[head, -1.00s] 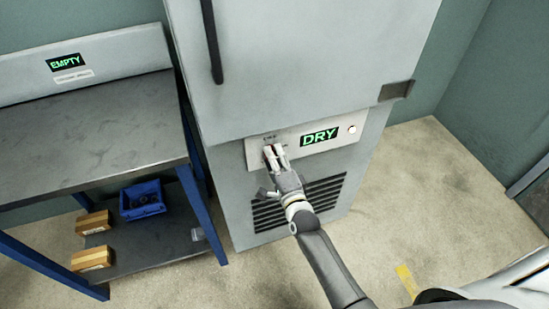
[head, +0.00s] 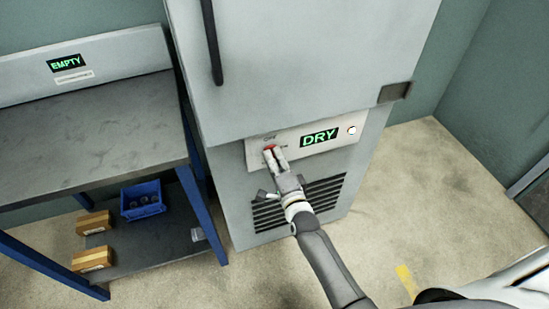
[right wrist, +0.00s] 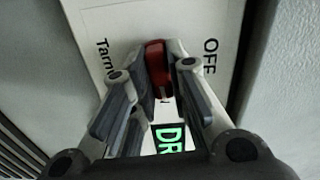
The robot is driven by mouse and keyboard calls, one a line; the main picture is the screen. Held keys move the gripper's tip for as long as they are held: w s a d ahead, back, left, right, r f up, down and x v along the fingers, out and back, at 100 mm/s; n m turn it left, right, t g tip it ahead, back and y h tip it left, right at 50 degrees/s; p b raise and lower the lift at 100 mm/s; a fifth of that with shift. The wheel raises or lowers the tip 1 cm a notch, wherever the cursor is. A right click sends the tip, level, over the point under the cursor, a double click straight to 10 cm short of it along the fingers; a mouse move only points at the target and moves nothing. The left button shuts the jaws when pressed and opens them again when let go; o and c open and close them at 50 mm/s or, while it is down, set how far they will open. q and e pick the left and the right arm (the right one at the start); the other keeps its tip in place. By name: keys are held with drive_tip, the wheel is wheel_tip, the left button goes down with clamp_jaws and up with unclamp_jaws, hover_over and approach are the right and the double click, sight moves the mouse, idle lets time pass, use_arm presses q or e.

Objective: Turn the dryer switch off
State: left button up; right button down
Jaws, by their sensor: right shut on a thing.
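The dryer (head: 290,60) is a tall grey cabinet with a white control panel (head: 345,141) below its door. A green "DRY" display (head: 319,137) is lit on the panel. The red switch (head: 269,148) is at the panel's left end, partly hidden by my gripper. My right gripper (head: 274,157) is shut on it. In the right wrist view the red switch (right wrist: 157,70) is between the two fingertips (right wrist: 159,65), with the word "OFF" (right wrist: 210,56) beside it and part of the display (right wrist: 171,139) below. My left gripper is not in view.
A blue-legged workbench (head: 85,130) stands at the left with a lit "EMPTY" sign (head: 66,62). Its lower shelf holds a blue bin (head: 142,199) and two cardboard boxes (head: 92,259). A vent grille (head: 325,197) is below the panel. The floor at right is clear.

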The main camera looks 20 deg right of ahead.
drive_tip(key=n+p, duration=0.1)
drive_tip(key=n, duration=0.3)
drive_tip(key=n+p, duration=0.1)
drive_tip(key=n, duration=0.3)
drive_tip(key=shift+n, duration=0.4)
drive_tip(key=n+p, duration=0.1)
drive_tip(key=n, duration=0.3)
drive_tip(key=shift+n, duration=1.9)
drive_tip(key=shift+f+n, duration=0.1)
drive_tip(key=shift+n, duration=0.2)
drive_tip(key=c, duration=1.4)
unclamp_jaws()
drive_tip(key=shift+s, duration=0.1)
drive_tip(key=s, duration=1.1)
drive_tip(key=shift+s+d, duration=0.2)
drive_tip(key=shift+s, duration=0.2)
